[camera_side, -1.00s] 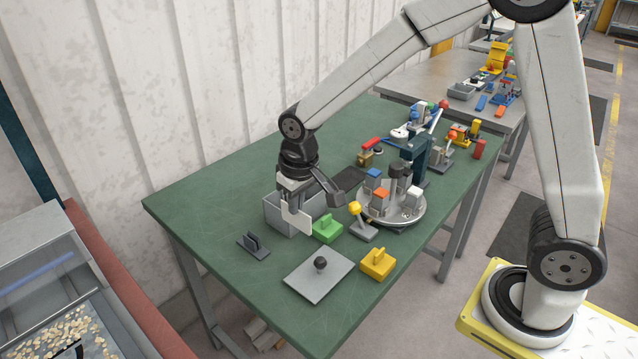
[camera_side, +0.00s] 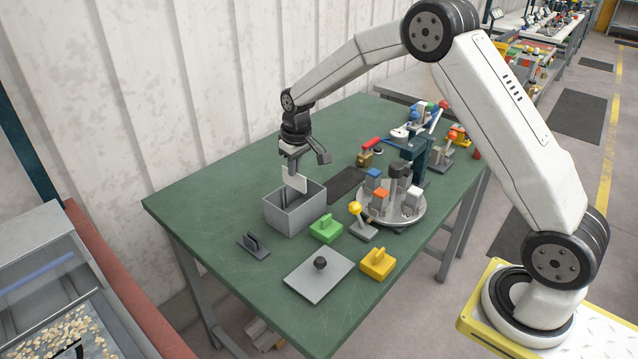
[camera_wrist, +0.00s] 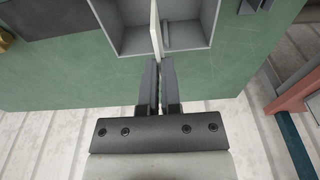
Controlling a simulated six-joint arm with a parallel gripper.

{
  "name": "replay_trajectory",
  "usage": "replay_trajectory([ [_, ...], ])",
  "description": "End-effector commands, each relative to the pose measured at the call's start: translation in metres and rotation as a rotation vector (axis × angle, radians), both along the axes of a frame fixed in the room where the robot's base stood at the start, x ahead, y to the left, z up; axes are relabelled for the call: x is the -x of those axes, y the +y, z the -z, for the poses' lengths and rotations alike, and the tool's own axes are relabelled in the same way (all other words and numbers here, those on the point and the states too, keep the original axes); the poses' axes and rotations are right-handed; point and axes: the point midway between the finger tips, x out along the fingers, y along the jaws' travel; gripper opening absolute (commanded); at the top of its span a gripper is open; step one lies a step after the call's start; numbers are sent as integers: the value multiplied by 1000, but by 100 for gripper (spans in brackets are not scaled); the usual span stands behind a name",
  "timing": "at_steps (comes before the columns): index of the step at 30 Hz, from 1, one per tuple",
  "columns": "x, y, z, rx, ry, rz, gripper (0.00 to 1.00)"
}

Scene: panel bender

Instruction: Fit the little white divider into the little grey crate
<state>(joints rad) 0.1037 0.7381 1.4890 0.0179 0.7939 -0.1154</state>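The little white divider (camera_side: 297,181) is a thin upright plate in my gripper (camera_side: 293,168). The grey crate (camera_side: 293,221) is an open box on the green table. In the side view the divider is above the crate, its lower part at the crate's opening. In the wrist view my gripper (camera_wrist: 161,62) is shut on the divider (camera_wrist: 156,28), seen edge-on over the crate (camera_wrist: 120,50). Narrow ribs show on the crate's inner wall beside the divider. I cannot tell whether the divider's lower edge is inside the crate.
A dark slotted block (camera_side: 254,245), a green block (camera_side: 326,229), a yellow block (camera_side: 378,263) and a grey plate with a black knob (camera_side: 318,276) lie in front. A round turntable (camera_side: 392,212) with coloured-top blocks stands to the right. The corrugated wall (camera_side: 200,90) is behind.

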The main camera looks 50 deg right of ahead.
Motion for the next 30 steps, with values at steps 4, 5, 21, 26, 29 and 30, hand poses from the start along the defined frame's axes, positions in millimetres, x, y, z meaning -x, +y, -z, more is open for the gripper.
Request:
replay_trajectory([
  [4, -1, -1, 0, 0, 0, 0, 0],
  [5, -1, -1, 0, 0, 0, 0, 0],
  [21, 0, -1, 21, 0, 1, 0, 0],
  [26, 0, -1, 32, 0, 1, 0, 0],
  [29, 0, -1, 39, 0, 0, 0, 0],
  [30, 0, -1, 42, 0, 0, 0, 0],
])
